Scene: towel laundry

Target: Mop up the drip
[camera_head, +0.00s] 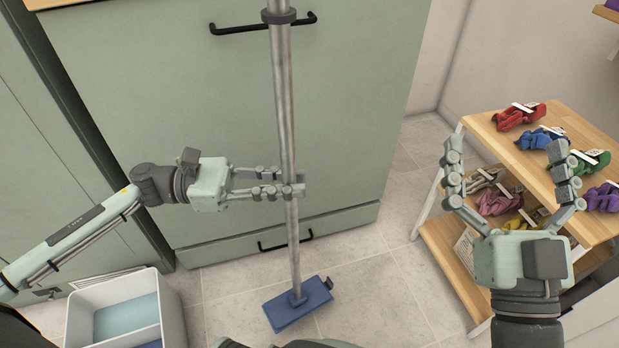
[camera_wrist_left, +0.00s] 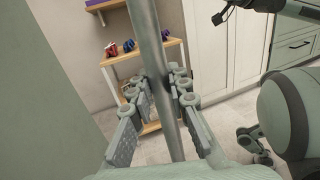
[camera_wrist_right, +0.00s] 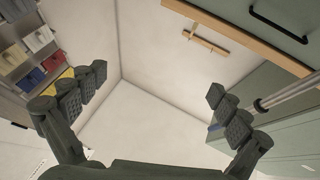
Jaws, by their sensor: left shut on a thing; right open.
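A mop with a long grey metal handle (camera_head: 284,110) and a flat blue head (camera_head: 298,304) stands nearly upright in the head view. Its blue head is at the tiled floor in front of the green cabinet. My left gripper (camera_head: 292,190) is shut on the handle partway up. The handle also runs between the fingers in the left wrist view (camera_wrist_left: 150,60). My right gripper (camera_head: 512,178) is open and empty, raised in front of the wooden shelf. In the right wrist view its fingers (camera_wrist_right: 158,92) are spread with nothing between them. I cannot make out a drip on the floor.
A wooden shelf unit (camera_head: 462,262) at the right holds several rolled coloured towels with tags. A white divided bin (camera_head: 80,318) stands at the lower left. The green cabinet (camera_head: 200,110) with black handles is close behind the mop. Tiled floor (camera_head: 385,290) is clear right of the mop head.

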